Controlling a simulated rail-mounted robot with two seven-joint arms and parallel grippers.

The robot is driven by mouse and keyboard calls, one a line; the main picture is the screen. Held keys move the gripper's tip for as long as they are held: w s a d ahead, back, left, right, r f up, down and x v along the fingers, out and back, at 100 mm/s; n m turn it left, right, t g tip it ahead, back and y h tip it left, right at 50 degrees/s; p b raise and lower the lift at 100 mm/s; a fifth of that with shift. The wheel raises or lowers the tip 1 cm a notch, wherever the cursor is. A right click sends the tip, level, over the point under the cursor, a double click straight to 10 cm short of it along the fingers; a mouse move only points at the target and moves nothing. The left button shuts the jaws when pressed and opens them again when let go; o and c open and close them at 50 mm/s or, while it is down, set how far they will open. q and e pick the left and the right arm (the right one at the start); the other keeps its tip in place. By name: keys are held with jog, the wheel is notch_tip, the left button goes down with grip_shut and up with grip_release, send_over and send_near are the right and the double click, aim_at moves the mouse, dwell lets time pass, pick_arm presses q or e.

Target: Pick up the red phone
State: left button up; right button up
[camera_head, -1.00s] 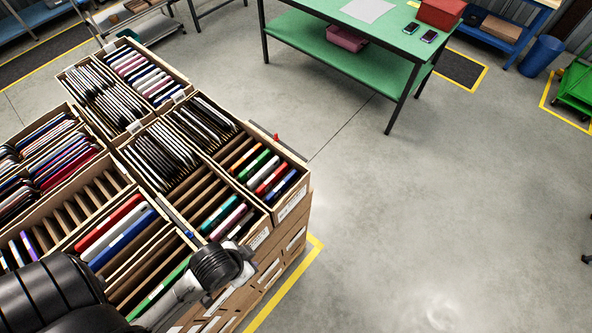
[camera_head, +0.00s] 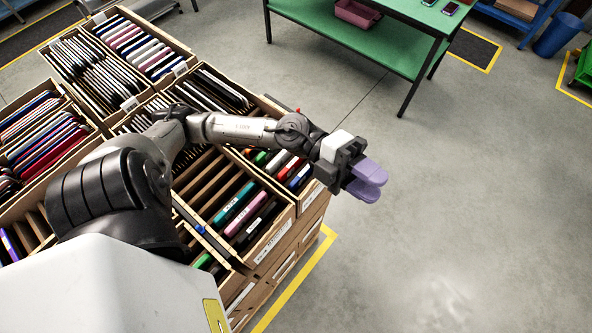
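A red phone (camera_head: 288,167) stands on edge in the right-hand carton, in a row with green, white and blue ones. My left forearm passes just above it and hides part of that row. My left gripper (camera_head: 367,181), with purple fingers, is out past the right edge of the cartons, over the floor. The two fingers overlap in this view, so I cannot tell if they are apart; I see nothing held. My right gripper is not in view.
The stacked cartons (camera_head: 282,228) hold many more phones in slots. A green table (camera_head: 405,10) with two phones (camera_head: 449,9) stands at the back. A blue bin (camera_head: 556,34) is at the far right. The grey floor on the right is clear.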

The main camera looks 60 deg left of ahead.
pick_arm(q)
notch_tip(320, 180, down, 7)
jog(key=s+a+m+g+y+b, duration=0.2)
jog(key=m+g+y, duration=0.3)
jog(key=g, duration=0.1)
jog(key=n+g+y+b, duration=0.15)
jog(key=y+b, duration=0.35)
jog(key=y, duration=0.9)
send_over(295, 160)
notch_tip(295, 160, down, 6)
jog(key=shift+n+t, duration=0.25)
jog(key=shift+n, duration=0.2)
jog(key=f, duration=0.7)
jog(key=shift+a, duration=0.2)
jog(key=shift+f, duration=0.65)
notch_tip(295, 160, down, 4)
jog(key=shift+w+d+r+p, duration=0.1)
jog(key=shift+p, duration=0.5)
jog(key=shift+f, duration=0.7)
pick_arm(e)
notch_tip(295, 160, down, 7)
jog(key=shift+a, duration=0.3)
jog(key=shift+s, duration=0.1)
pick_arm(q)
grip_shut()
